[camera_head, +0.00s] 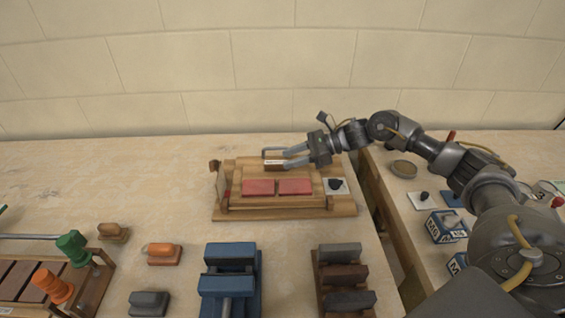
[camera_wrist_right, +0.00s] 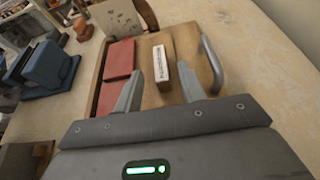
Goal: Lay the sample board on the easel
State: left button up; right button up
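A wooden board with two red tiles (camera_head: 260,187) lies at the back middle of the table, on or in a wooden frame (camera_head: 290,213); I take it for the sample board. I cannot tell which wooden part is the easel. Behind the tiles are a small block with a white label (camera_wrist_right: 160,64) and a grey bar handle (camera_wrist_right: 212,66). My right gripper (camera_head: 286,157) is open over the board's back part. In the right wrist view its fingers (camera_wrist_right: 160,84) are spread, with the labelled block seen between their tips, and nothing is held. My left gripper is not in view.
Blue blocks (camera_head: 230,270) and a rack of grey and brown blocks (camera_head: 343,275) stand in front. A gap separates the right table (camera_head: 405,220).

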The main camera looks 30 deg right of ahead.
jog(key=b+v, duration=0.1)
jog(key=v, duration=0.6)
jog(key=shift+s+d+b, duration=0.1)
jog(key=shift+d+b, duration=0.2)
jog(key=shift+s+d+r, duration=0.2)
jog(key=shift+d, duration=0.15)
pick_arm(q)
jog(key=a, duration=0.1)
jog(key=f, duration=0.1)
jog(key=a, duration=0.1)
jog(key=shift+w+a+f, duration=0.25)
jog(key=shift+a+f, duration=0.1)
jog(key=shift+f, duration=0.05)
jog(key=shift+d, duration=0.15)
